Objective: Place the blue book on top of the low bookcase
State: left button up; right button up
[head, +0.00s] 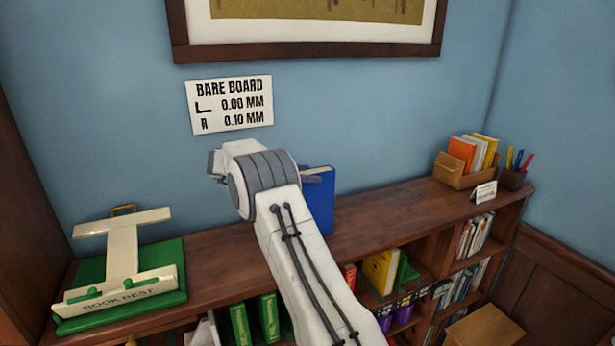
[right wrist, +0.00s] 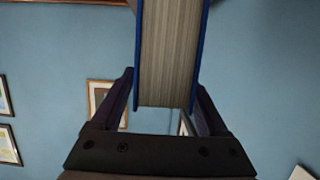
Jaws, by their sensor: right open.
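The blue book (head: 321,207) stands upright on the top of the low bookcase (head: 385,222), right of its middle, partly hidden behind my right arm. In the right wrist view the blue book (right wrist: 168,55) shows its pale page edges between two blue covers. My right gripper (right wrist: 163,80) is open, with one finger on each side of the book and a gap visible beside the fingers. In the head view its fingers are mostly hidden behind my own wrist. My left gripper is not in view.
A cream and green book rest (head: 122,262) stands at the left end of the top. A wooden box of books (head: 462,178), a small card (head: 484,192) and a pen cup (head: 512,179) stand at the right end. Bare top lies between them and the blue book.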

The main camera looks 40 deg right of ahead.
jog(key=b+v, duration=0.3)
jog(key=v, duration=0.8)
jog(key=shift+a, duration=0.15)
